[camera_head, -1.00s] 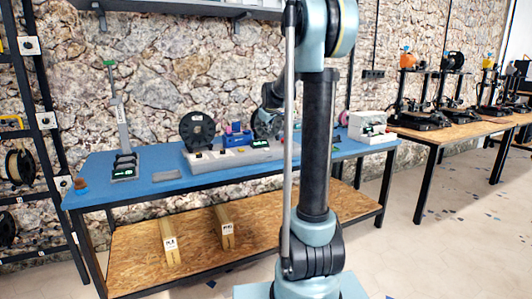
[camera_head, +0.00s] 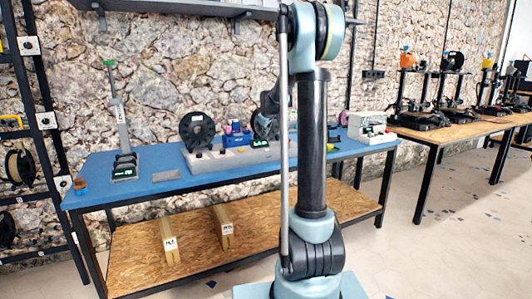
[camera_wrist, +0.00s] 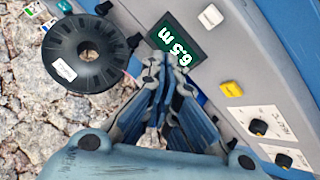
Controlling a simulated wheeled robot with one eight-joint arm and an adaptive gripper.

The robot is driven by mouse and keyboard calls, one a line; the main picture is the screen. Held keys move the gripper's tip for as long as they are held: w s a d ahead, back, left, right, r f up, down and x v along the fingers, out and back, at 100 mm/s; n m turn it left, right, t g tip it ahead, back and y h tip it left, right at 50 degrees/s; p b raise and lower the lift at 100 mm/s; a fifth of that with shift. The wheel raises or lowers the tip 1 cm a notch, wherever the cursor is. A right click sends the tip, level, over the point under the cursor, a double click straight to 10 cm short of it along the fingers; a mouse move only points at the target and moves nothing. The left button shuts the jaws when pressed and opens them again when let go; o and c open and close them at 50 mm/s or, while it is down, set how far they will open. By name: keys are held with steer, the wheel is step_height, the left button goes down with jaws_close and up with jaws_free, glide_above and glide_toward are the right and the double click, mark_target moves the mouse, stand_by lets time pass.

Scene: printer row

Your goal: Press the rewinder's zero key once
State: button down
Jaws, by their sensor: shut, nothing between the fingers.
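The rewinder (camera_head: 205,163) is a long grey unit on the blue-topped bench, with black spools at its back. In the wrist view its panel (camera_wrist: 222,62) carries a lit display (camera_wrist: 177,42) reading 6.5 m, a white key (camera_wrist: 210,17), a yellow key (camera_wrist: 232,88) and dark knobs with yellow marks. No readable label shows which key is zero. My gripper (camera_wrist: 166,68) is shut and empty, its tips over the near edge of the display, apart from both keys in the picture. Whether it touches the panel cannot be told.
A black spool (camera_wrist: 88,53) stands close beside my fingers. On the bench (camera_head: 100,190) are a scale-like device (camera_head: 124,170) at left and a white box unit (camera_head: 368,124) at right. A shelf (camera_head: 190,10) hangs above. Printers stand on a wooden table at right.

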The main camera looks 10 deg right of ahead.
steer(key=shift+f, duration=3.2)
steer(key=shift+s+f, duration=0.1)
steer(key=shift+f, duration=0.55)
steer(key=shift+r, duration=0.75)
steer(key=shift+r, duration=0.1)
steer(key=shift+r, duration=2.4)
